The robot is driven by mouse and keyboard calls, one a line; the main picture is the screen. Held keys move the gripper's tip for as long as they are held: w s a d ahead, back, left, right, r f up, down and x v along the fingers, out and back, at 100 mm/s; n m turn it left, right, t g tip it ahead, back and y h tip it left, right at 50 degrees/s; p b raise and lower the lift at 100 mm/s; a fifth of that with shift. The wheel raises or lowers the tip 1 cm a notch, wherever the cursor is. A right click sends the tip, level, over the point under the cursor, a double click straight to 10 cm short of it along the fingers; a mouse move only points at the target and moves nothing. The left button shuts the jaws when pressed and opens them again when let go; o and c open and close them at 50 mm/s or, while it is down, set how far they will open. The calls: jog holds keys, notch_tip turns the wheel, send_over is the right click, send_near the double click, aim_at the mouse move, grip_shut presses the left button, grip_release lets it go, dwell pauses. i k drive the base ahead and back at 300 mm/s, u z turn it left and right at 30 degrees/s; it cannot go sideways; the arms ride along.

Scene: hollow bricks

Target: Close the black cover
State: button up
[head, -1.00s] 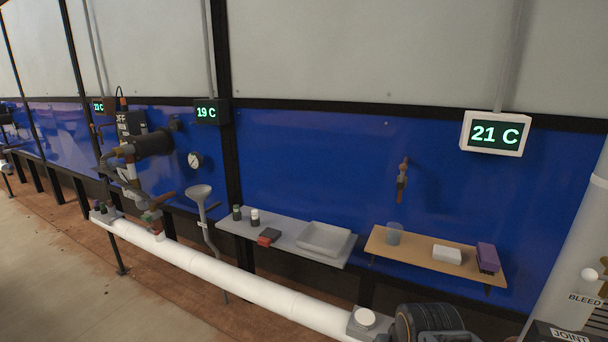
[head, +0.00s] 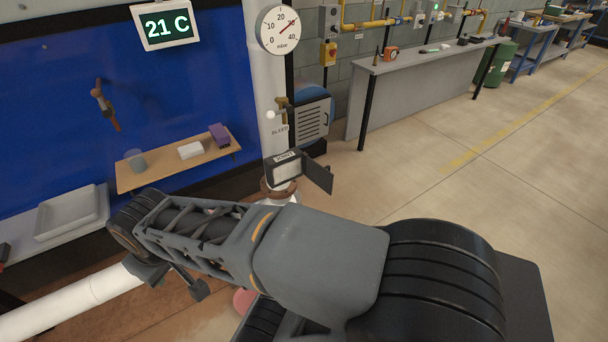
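A small box labelled "JOINT" (head: 287,168) stands low on the white vertical pipe, with a pale front face. A black cover (head: 318,177) stands open at its right side, swung out from the box. My arm crosses the lower middle of the view, in front of and below the box. Only a dark piece that may be part of my gripper shows under the arm's left end; its fingers cannot be made out. Nothing of mine is seen touching the cover.
A shelf (head: 180,165) holds a cup, a white block and a purple block. A grey shelf with a tray (head: 68,212) is at left. A pressure gauge (head: 280,30) and a louvred grey box (head: 311,121) are above the joint box. Floor to the right is open.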

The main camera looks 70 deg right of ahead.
aim_at(319, 175)
jog(key=u, duration=2.5)
jog(key=k, duration=2.3)
jog(key=z, duration=2.6)
jog(key=k, duration=0.4)
jog(key=u, duration=0.6)
